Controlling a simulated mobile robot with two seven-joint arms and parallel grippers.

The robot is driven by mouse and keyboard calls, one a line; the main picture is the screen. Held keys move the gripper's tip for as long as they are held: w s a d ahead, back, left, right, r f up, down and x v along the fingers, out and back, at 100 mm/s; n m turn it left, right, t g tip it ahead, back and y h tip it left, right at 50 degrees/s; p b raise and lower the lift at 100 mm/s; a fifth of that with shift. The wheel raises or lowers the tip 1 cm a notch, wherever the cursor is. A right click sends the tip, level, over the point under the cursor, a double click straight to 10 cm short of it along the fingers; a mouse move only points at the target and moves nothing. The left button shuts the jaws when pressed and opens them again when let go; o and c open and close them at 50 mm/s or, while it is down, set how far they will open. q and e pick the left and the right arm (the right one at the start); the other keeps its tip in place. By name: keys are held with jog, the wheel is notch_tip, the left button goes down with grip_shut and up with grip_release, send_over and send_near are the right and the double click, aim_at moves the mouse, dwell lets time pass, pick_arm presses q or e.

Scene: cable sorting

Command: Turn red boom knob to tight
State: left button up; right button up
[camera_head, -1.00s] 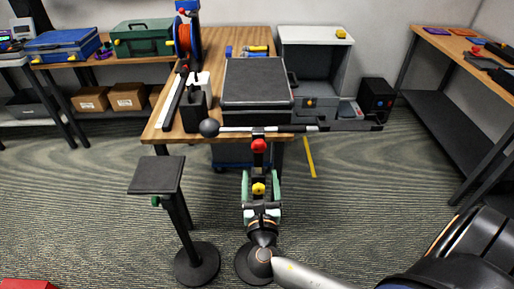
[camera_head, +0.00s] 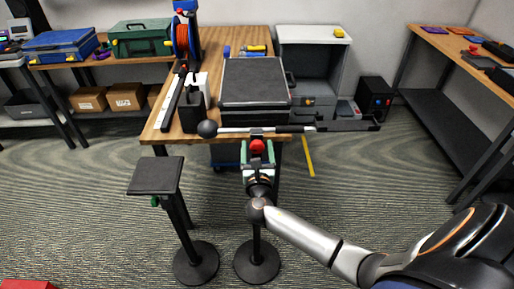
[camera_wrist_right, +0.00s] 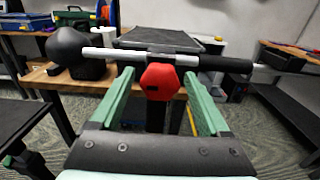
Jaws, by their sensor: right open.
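The red boom knob (camera_head: 257,146) sits on the stand's clamp, just below the horizontal boom (camera_head: 235,130). In the right wrist view the red knob (camera_wrist_right: 158,81) is a faceted knob with a small dark mark, centred between the fingers. My right gripper (camera_head: 257,152) is open, with its green fingers on either side of the knob; the right wrist view (camera_wrist_right: 160,88) shows gaps at both sides. I cannot tell how far the fingertips reach past the knob. My left gripper is not in view.
A black ball (camera_head: 207,129) ends the boom at left. A small black-topped stand (camera_head: 155,175) stands to the left. The wooden table (camera_head: 160,126) with a dark-topped case (camera_head: 254,82) lies behind the boom. Open floor lies to the right.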

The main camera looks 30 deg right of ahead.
jog(key=shift+c, duration=0.2)
grip_shut()
dwell(0.3)
